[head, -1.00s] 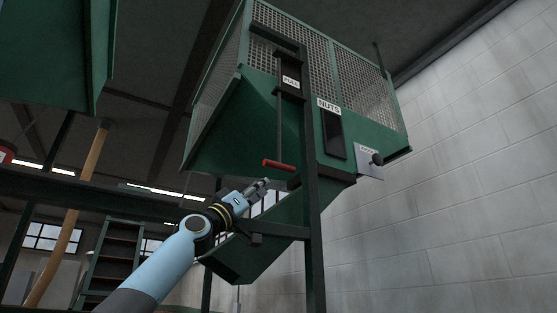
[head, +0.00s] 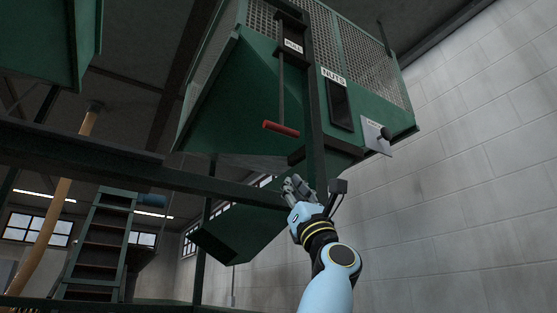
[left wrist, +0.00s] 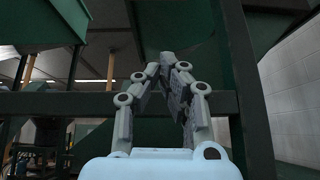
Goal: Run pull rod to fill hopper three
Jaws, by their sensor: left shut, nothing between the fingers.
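The green hopper (head: 235,100) with mesh upper sides and a "NUTS" sign (head: 333,76) hangs at upper middle in the head view. A thin pull rod (head: 281,85) runs down its front below a "PULL" plate (head: 293,45) and ends in a red crossbar handle (head: 281,129). My left gripper (head: 291,180) is below the handle and slightly right, apart from it in the picture. It is shut and empty. Its closed fingers also show in the left wrist view (left wrist: 167,62), in front of dark green frame parts; the red handle is not visible there. My right gripper is not in view.
A dark upright post (head: 316,110) stands right beside the handle, and a dark crossbeam (head: 130,175) runs behind my gripper. A sloped green chute (head: 235,235) is below. A small plate with a black knob (head: 384,133) is at right, near a block wall (head: 460,180).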

